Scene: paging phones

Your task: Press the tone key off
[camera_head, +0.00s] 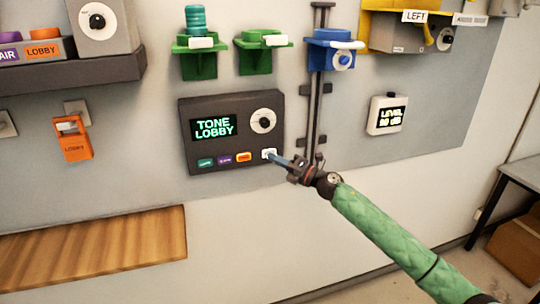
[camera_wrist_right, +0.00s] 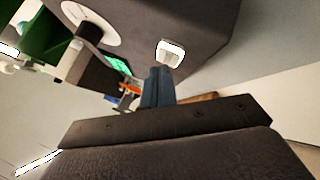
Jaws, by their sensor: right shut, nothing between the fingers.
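The dark paging panel (camera_head: 184,120) is on the grey wall. Its display (camera_head: 214,128) reads "TONE LOBBY" in green. A white key (camera_head: 268,153) sits at the right end of its key row, beside the teal, purple and orange keys; no label on it is readable. My right gripper (camera_head: 277,159) is shut and empty, its tips right by the white key from the lower right. In the right wrist view the white key (camera_wrist_right: 171,52) is just beyond the blue-grey fingers (camera_wrist_right: 158,84); I cannot tell whether they touch. My left gripper is not in view.
A round dial (camera_head: 263,121) is above the white key. Green brackets (camera_head: 263,40) and a blue bracket (camera_head: 330,52) project above the panel. A vertical rail (camera_head: 316,110) runs to its right, then a level display (camera_head: 387,114). A wooden surface (camera_head: 90,240) lies below.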

